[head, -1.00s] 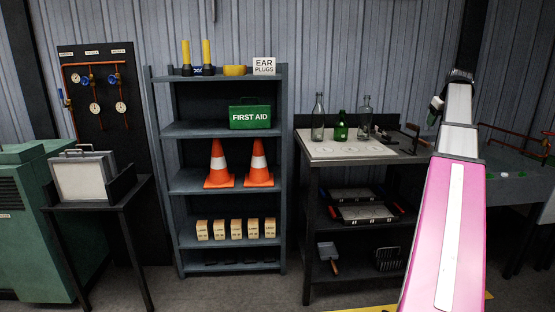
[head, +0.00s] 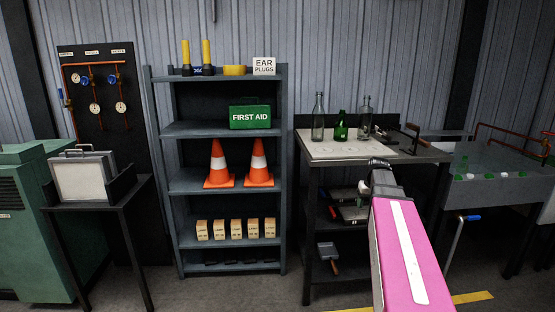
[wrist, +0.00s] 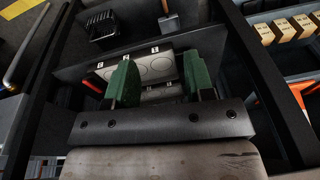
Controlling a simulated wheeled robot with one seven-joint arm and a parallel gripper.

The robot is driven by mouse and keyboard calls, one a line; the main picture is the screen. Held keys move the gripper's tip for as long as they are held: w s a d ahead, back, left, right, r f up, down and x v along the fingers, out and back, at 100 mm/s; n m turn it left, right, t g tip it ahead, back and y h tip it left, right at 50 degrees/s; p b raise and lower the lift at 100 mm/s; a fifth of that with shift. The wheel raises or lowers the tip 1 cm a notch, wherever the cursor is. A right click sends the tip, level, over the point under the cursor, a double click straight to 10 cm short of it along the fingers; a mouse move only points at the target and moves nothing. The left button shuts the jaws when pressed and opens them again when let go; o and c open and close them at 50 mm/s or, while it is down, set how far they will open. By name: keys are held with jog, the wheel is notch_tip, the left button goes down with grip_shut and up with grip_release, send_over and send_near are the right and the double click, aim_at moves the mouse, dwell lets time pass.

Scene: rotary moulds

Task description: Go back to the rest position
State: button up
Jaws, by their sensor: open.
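My pink arm (head: 400,245) rises in front of the bench at the right of the head view, its dark joint (head: 382,175) just below the worktop edge. My gripper (wrist: 158,80) shows in the wrist view with two green fingers wide apart and nothing between them. Beyond the fingers is a pale surface with circles marked on it (wrist: 155,68). In the head view the gripper itself is mostly hidden behind my arm.
Three glass bottles, one of them green (head: 341,126), stand on the pale top of the bench (head: 325,149). A shelf rack (head: 180,130) holds two orange cones (head: 219,165) and a first aid box (head: 249,116). A grey basin table (head: 490,190) is at right.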

jog(key=s+a+f+g, duration=0.1)
jog(key=s+a+f, duration=1.6)
jog(key=f, duration=0.1)
jog(key=shift+s+f+g+h, duration=0.2)
jog(key=shift+f+g+h, duration=0.1)
jog(key=shift+f+h, duration=0.1)
